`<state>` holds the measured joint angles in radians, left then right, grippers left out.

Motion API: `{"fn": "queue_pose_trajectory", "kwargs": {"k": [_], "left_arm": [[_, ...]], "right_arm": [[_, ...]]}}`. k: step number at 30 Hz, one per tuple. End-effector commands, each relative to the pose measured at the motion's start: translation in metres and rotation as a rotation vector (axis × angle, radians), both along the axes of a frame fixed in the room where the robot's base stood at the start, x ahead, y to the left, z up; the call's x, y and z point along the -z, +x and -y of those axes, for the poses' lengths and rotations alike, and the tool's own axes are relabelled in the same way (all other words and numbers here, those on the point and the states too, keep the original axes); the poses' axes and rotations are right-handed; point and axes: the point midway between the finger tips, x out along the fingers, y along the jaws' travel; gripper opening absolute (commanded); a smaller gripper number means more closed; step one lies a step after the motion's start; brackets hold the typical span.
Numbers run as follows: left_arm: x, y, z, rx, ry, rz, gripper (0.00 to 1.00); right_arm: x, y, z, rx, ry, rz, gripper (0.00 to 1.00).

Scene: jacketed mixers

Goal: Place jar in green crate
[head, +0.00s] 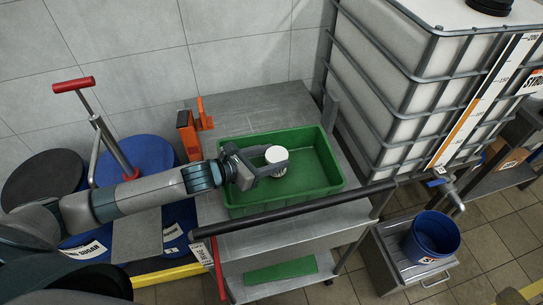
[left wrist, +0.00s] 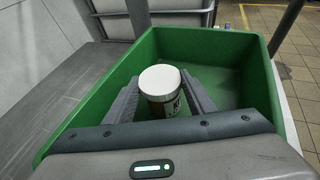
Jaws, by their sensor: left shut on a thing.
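The jar (head: 277,161) has a white lid and a labelled body. My left gripper (head: 266,170) is shut on it. In the left wrist view the jar (left wrist: 161,90) sits between the two grey fingers. The green crate (head: 319,177) stands on the grey metal cart, and the jar is over or inside its open top. In the left wrist view the crate (left wrist: 265,85) surrounds the jar on the sides I see. I cannot tell whether the jar touches the crate floor. My right gripper is not in view.
A dark bar (head: 290,209) runs along the cart's front edge. A large caged tank (head: 410,80) stands right of the cart. Orange tools (head: 188,133) stand at the cart's back left. A blue bucket (head: 432,238) sits at the lower right. The crate's right part is empty.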

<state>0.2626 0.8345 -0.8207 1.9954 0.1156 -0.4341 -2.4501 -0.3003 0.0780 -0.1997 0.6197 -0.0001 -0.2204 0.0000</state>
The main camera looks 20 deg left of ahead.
Motion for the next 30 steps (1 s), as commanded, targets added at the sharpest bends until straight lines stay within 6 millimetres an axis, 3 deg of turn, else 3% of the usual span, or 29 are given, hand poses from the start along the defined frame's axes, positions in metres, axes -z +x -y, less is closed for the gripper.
{"fn": "queue_pose_trajectory", "kwargs": {"k": [1, 3, 17, 30], "left_arm": [[0.002, 0.000, 0.000, 0.000, 0.000, 0.000, 0.52], [0.001, 0.000, 0.000, 0.000, 0.000, 0.000, 0.69], [-0.002, -0.002, -0.002, 0.000, 0.001, 0.000, 0.69], [-0.020, -0.044, -0.030, 0.001, 0.003, 0.000, 0.69]], "right_arm": [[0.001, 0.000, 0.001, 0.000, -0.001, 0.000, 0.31], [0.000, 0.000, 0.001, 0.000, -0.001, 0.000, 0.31], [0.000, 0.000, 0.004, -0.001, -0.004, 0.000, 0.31], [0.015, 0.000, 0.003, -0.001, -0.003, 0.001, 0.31]]}}
